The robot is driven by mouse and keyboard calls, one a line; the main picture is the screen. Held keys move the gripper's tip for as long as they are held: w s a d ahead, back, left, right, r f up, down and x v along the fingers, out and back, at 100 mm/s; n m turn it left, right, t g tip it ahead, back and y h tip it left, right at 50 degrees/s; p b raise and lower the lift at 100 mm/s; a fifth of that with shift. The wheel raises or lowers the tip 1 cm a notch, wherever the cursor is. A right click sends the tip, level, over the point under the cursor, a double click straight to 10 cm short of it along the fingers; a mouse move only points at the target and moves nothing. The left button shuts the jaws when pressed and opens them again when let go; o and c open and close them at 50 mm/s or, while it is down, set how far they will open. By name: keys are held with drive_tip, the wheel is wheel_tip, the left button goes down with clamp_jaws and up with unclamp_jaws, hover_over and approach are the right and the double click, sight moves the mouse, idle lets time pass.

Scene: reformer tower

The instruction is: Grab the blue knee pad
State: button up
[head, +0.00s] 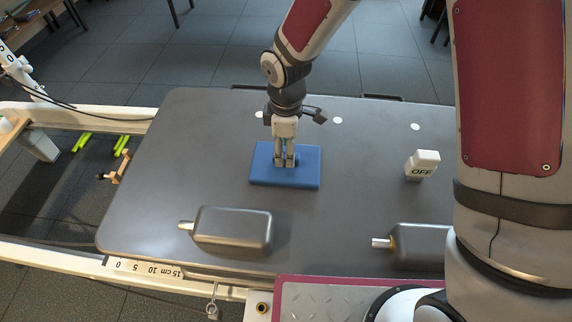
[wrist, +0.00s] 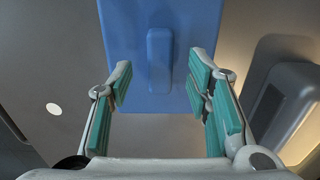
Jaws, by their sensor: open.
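The blue knee pad (head: 308,180) lies flat on the dark grey platform, near its middle. It has a raised blue handle, which shows in the wrist view (wrist: 159,60) on top of the pad (wrist: 203,25). My gripper (head: 284,163) points down over the pad in the head view and hides part of it and of the handle. In the wrist view the teal-padded fingers of my gripper (wrist: 160,90) are apart, one on each side of the handle's line, with a gap to the handle. Nothing is between the fingertips except the view of the pad.
The grey platform (head: 170,165) is clear around the pad. Two grey metal shoulder rests stand at its front, one at left (head: 235,230) and one at right (head: 420,247). A white block marked OFF (head: 422,164) stands to the right. A measuring scale (head: 145,268) runs along the front rail.

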wheel_tip(320, 180, down, 3)
drive_tip(key=shift+r+b, duration=0.1)
drive_tip(key=shift+b, duration=0.3)
drive_tip(key=shift+c, duration=0.2)
clamp_jaws()
drive_tip(key=shift+r, duration=0.1)
